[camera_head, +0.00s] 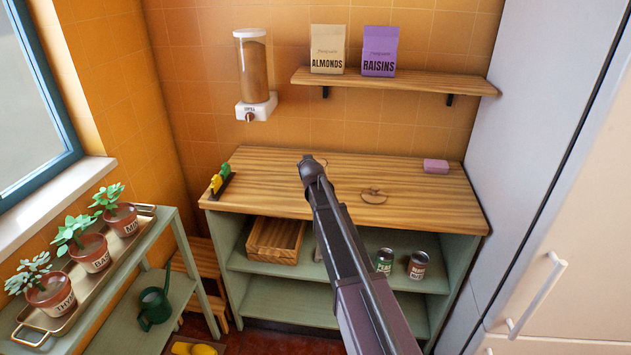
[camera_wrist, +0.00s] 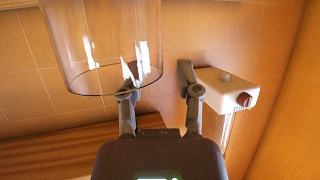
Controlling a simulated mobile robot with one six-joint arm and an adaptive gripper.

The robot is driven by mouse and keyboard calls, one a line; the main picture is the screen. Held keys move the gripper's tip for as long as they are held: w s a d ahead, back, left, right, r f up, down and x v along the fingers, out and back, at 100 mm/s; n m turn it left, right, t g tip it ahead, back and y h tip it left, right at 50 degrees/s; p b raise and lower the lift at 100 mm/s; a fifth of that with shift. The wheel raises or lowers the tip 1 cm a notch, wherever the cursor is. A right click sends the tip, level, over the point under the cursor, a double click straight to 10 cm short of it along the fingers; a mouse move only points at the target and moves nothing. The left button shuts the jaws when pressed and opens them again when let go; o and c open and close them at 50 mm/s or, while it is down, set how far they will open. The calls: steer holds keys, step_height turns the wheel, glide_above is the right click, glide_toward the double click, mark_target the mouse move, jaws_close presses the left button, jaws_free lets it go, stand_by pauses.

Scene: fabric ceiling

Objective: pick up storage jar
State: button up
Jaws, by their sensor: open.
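A clear glass jar (camera_wrist: 88,45) fills the upper left of the wrist view, with its rounded edge toward the gripper. It looks empty. My gripper (camera_wrist: 157,78) is open, with nothing between its fingers. One fingertip overlaps the jar's edge in the picture; I cannot tell whether they touch. In the head view my gripper (camera_head: 309,164) is over the wooden counter (camera_head: 258,170), its fingers mostly hidden by my arm. I cannot clearly make out the glass there. A round wooden piece with a knob (camera_head: 373,194) shows to its right, perhaps a lid.
A wall dispenser (camera_head: 255,75) hangs left of a shelf (camera_head: 400,83) with almonds (camera_head: 328,49) and raisins (camera_head: 380,51) bags. A pink block (camera_head: 436,166) and a small dark holder (camera_head: 219,183) sit on the counter. The dispenser appears inverted in the wrist view (camera_wrist: 226,88).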

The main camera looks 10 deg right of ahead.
stand_by(0.5)
jaws_close()
steer(key=shift+r, duration=0.2)
step_height(320, 180, up, 4)
steer(key=p, duration=0.4)
steer(key=shift+f, duration=0.1)
steer(key=s+d, duration=0.2)
steer(key=s, duration=0.5)
steer(key=s+d+p, duration=0.1)
steer(key=s+d, duration=0.1)
steer(key=s, duration=0.6)
steer(key=shift+s+d+r, duration=0.15)
steer(key=shift+d+r, duration=0.2)
steer(key=shift+r, duration=0.05)
